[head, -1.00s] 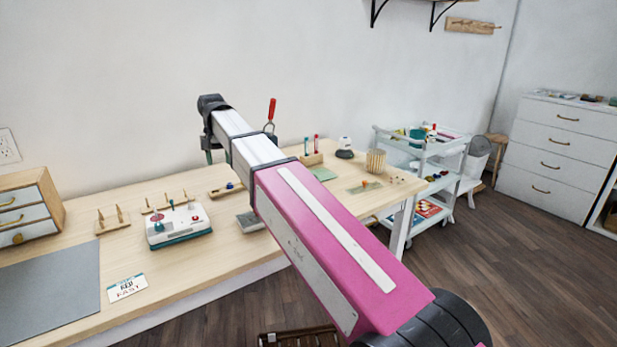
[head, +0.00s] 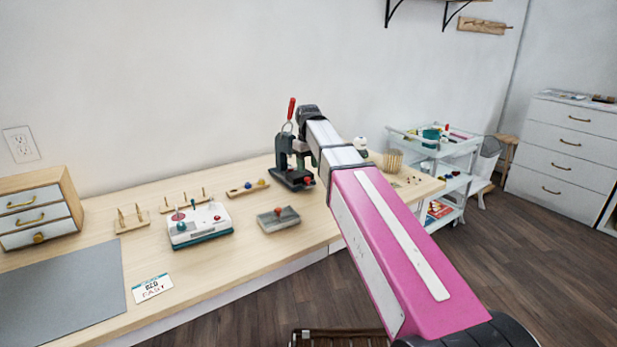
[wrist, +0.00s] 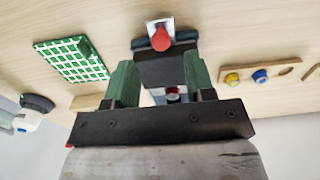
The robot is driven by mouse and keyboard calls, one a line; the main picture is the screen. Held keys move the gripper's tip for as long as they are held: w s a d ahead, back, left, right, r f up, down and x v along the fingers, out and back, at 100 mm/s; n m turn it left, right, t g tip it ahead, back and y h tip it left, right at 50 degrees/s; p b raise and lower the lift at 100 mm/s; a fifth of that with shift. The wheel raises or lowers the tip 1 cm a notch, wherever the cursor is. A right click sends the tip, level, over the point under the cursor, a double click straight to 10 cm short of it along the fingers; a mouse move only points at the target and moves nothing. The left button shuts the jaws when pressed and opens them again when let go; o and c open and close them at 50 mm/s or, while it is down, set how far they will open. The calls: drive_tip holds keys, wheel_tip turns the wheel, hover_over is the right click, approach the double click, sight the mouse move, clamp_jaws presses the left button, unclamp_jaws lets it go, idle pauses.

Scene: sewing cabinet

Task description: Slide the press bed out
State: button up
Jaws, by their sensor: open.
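The dark press (head: 283,160) stands on the table near the wall, with an upright red-handled lever (head: 291,108). A red knob (head: 308,181) shows low at its front, where the press bed appears to be. In the wrist view a red knob (wrist: 161,38) sits over a pale plate at the end of a dark block (wrist: 165,68). My gripper (wrist: 161,62) is open, its two green fingers on either side of the dark block; I cannot tell whether they touch it. In the head view my arm hides part of the press and most of the gripper.
A green gridded mat (wrist: 71,58) and a white device (wrist: 35,112) show in the wrist view. A white cart (head: 440,160) stands at right.

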sight(308, 178)
drive_tip(key=shift+f, duration=2.35)
drive_tip(key=shift+c, duration=0.3)
